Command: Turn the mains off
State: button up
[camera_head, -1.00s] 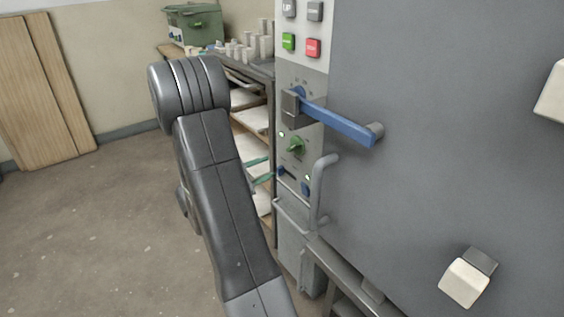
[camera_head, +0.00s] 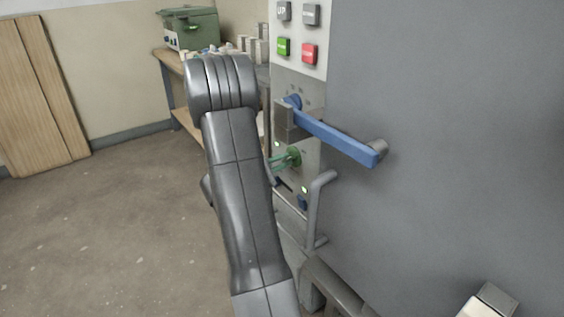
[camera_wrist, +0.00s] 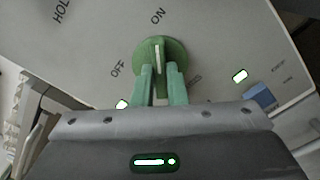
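The mains switch is a green rotary knob (camera_wrist: 157,45) with a white line on its raised bar. In the wrist view the line points up to the ON mark; the OFF mark is to its left. In the head view the knob (camera_head: 294,155) sits on the grey panel below the blue lever. My gripper (camera_wrist: 161,70) has two green fingers, apart, with their tips at the knob, one on each side of its bar. A narrow gap seems to show beside the bar; contact cannot be told. My arm hides part of the panel's left edge.
A blue lever (camera_head: 335,137) juts out above the knob. A grey bar handle (camera_head: 315,210) stands right of and below it. Green and red buttons (camera_head: 309,53) are higher up. A blue switch (camera_wrist: 263,97) lies right of the knob. Open floor (camera_head: 90,230) is at left.

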grip_shut()
jog(key=n+p, duration=0.1)
jog(key=n, duration=0.1)
jog(key=n+p, duration=0.1)
jog(key=shift+r+n+p, duration=0.2)
jog(key=shift+n+p, duration=0.2)
jog(key=n+p, duration=0.4)
jog(key=n, duration=0.1)
jog(key=shift+f+n+p, duration=0.15)
jog(key=shift+n+p, duration=3.25)
jog(key=shift+n, duration=1.2)
